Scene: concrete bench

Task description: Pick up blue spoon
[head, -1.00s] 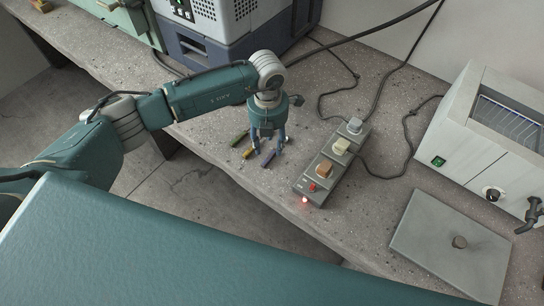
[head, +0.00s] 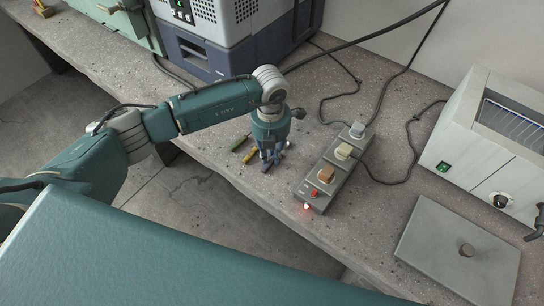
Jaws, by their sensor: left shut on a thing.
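The blue spoon (head: 266,167) shows as a small dark blue piece at the fingertips of my left gripper (head: 270,158), near the front edge of the bench. The left gripper points down and is shut on the blue spoon. The fingers hide most of the spoon, and I cannot tell whether it still touches the bench. My right gripper is not in view.
A grey lid (head: 440,245) and a metal bath (head: 470,150) are further right.

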